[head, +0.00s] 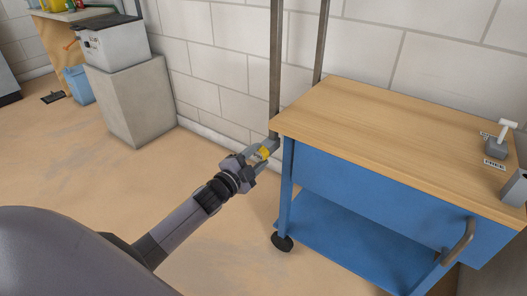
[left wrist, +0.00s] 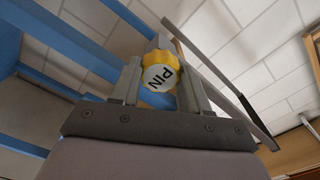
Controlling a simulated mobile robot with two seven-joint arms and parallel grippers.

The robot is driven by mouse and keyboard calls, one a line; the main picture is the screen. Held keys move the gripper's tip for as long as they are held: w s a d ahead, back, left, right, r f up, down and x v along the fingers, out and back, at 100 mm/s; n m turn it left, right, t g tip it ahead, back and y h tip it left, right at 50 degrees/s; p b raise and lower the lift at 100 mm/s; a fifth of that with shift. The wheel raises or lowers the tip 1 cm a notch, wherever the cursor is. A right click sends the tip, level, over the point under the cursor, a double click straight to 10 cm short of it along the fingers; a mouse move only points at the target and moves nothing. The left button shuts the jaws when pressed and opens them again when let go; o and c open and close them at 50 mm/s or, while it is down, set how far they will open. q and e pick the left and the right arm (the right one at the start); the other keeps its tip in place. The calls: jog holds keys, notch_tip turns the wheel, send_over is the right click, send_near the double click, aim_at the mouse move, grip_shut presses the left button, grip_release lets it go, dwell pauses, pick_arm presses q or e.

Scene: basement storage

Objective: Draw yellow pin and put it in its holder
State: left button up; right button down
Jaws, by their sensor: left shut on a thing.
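The yellow pin (head: 265,153) shows as a small knob beside the left corner of the cart top, close to a metal upright. In the left wrist view, its ribbed yellow knob (left wrist: 158,60) has a white face marked PIN. My left gripper (head: 261,152) is shut on the knob, with a finger on each side. The pin's shaft is hidden, so I cannot tell whether it is seated in something. On the cart top stands a grey block with a white T-handle (head: 505,126), beside small labels. I cannot tell which thing is the pin's holder. My right gripper is out of view.
The blue cart (head: 380,190) has a wooden top (head: 390,120), mostly bare. Metal uprights (head: 276,60) stand behind it by the wall. Another grey block (head: 515,188) is at the right edge. A pale block (head: 137,103) carries a white box (head: 115,45). The floor between is clear.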

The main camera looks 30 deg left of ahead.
pick_arm(q)
jog(key=shift+s+p, duration=0.4)
jog(key=shift+s, duration=0.25)
jog(key=shift+s+a+r+p, duration=0.1)
jog(key=shift+s+p, duration=0.4)
jog(key=shift+s, duration=0.25)
jog(key=s+p, duration=0.2)
jog(key=s, duration=0.3)
jog(key=shift+a, duration=0.2)
jog(key=shift+d, duration=0.1)
dwell(0.4)
